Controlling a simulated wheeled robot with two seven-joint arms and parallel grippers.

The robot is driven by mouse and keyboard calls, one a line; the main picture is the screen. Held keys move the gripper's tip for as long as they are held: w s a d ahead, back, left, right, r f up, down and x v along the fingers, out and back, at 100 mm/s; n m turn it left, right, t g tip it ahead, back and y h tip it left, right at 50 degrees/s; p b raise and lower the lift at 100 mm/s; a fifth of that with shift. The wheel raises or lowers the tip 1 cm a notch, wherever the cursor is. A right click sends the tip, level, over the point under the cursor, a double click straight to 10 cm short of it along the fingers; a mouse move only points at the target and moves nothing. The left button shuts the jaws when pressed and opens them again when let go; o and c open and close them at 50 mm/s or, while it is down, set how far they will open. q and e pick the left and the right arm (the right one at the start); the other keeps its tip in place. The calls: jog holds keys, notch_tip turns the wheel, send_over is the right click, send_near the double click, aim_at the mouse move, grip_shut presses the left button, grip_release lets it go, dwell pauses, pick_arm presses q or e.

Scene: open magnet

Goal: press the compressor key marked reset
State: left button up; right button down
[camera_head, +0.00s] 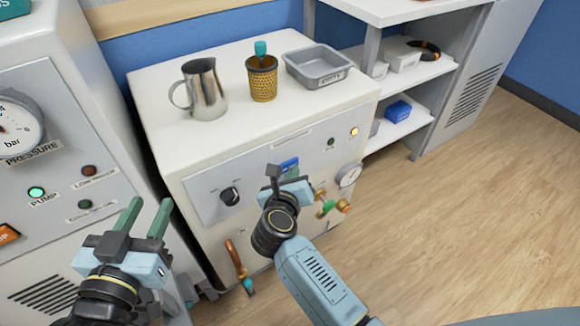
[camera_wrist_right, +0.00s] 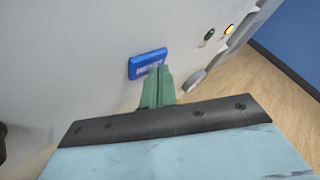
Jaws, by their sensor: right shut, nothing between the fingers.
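The blue key (camera_head: 288,163) sits on the sloped front panel of the white compressor cabinet (camera_head: 160,110). In the right wrist view the blue key (camera_wrist_right: 147,59) carries white lettering, partly covered and too blurred to read. My right gripper (camera_head: 292,172) is shut and empty, in front of the panel. In the right wrist view its closed green fingertips (camera_wrist_right: 158,70) overlap the key's lower right part; I cannot tell whether they touch it. My left gripper (camera_head: 151,205) is open and empty, left of the cabinet, its fingers spread apart.
A black knob (camera_head: 230,196), indicator lamps (camera_head: 353,132) and a gauge (camera_head: 348,175) share the front. Valves (camera_head: 330,206) stick out lower down. A metal jug (camera_head: 204,90), a mesh cup (camera_head: 262,80) and a grey tray (camera_head: 318,67) stand on top. Open floor lies right.

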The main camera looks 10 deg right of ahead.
dwell(0.5)
jog(key=shift+s+d+p, duration=0.25)
jog(key=shift+s+p, duration=0.25)
jog(key=shift+s, duration=0.2)
jog(key=shift+s+d+p, duration=0.3)
jog(key=shift+s+p, duration=0.1)
jog(key=shift+s, duration=0.4)
jog(key=shift+s+d+p, duration=0.25)
jog(key=shift+s+p, duration=0.15)
jog(key=shift+s, duration=0.35)
jog(key=shift+s+d+p, duration=0.3)
jog(key=shift+s+p, duration=0.1)
jog(key=shift+s, duration=0.4)
